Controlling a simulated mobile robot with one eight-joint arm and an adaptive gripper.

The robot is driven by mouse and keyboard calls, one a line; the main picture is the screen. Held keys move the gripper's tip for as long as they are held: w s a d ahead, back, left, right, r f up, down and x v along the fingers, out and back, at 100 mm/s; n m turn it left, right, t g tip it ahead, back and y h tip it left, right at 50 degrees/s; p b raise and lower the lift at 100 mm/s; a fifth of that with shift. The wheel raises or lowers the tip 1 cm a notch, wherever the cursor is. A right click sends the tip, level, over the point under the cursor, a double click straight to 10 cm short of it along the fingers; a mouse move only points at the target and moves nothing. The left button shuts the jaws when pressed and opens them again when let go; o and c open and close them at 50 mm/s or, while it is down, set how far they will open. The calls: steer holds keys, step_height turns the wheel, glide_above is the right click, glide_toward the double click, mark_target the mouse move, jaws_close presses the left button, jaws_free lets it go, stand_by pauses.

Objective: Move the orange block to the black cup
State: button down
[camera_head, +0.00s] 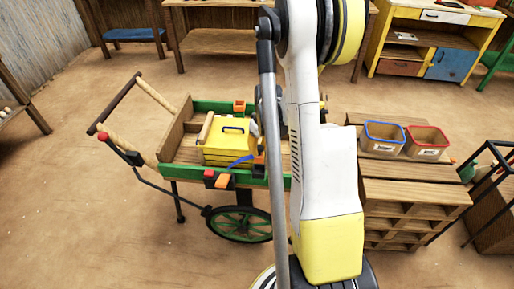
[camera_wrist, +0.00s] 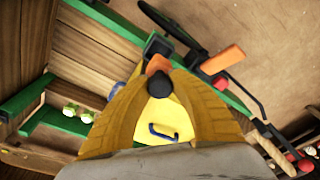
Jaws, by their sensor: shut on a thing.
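My gripper (camera_wrist: 158,79) shows in the wrist view, its yellow fingers closed together around an orange block (camera_wrist: 158,64) at their tips. The block also shows in the head view (camera_head: 259,159), at the cart's near green rail, left of my arm. A dark cup-like piece (camera_wrist: 157,44) sits just beyond the block in the wrist view; I cannot tell whether they touch or whether it is the black cup. In the head view my arm hides most of my gripper.
The wooden cart (camera_head: 178,140) holds a yellow box (camera_head: 228,150) with a blue handle. An orange container (camera_head: 239,106) is on its far rail. Right of my arm, a blue-rimmed bin (camera_head: 383,138) and a red-rimmed bin (camera_head: 427,142) stand on a wooden stand. The floor at left is clear.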

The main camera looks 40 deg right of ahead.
mark_target(259, 162)
steer(key=shift+f+b, duration=2.5)
steer(key=shift+f, duration=1.35)
steer(key=c, duration=1.1)
jaws_free()
steer(key=shift+c, duration=0.2)
steer(key=r, duration=0.4)
steer(key=s+r, duration=0.1)
steer(key=r, duration=0.3)
steer(key=s+r, duration=0.1)
steer(key=r, duration=0.3)
steer(key=shift+a, duration=0.1)
